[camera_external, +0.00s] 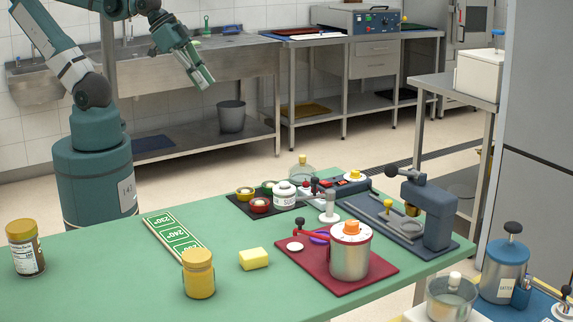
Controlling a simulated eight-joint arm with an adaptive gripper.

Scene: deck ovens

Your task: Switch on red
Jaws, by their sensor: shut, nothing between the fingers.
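My gripper (206,83) is shut and empty. It hangs in the air at the upper left, behind the green table (110,270) and well away from the things on it. A low dark blue box (352,188) with small red-orange parts on top, possibly switches, sits at the table's far side. The parts are too small to tell whether any is on. A metal pot (350,258) with a red rim and orange knob stands on a red board (330,283). A red lever (312,235) shows beside the pot.
A dark mat with small round pots and a white canister (285,194) lies left of the box. A grey press (428,212) stands to the right. A yellow sponge (254,259), a yellow jar (198,273), a brown jar (26,248) and a green number strip (173,237) lie nearer.

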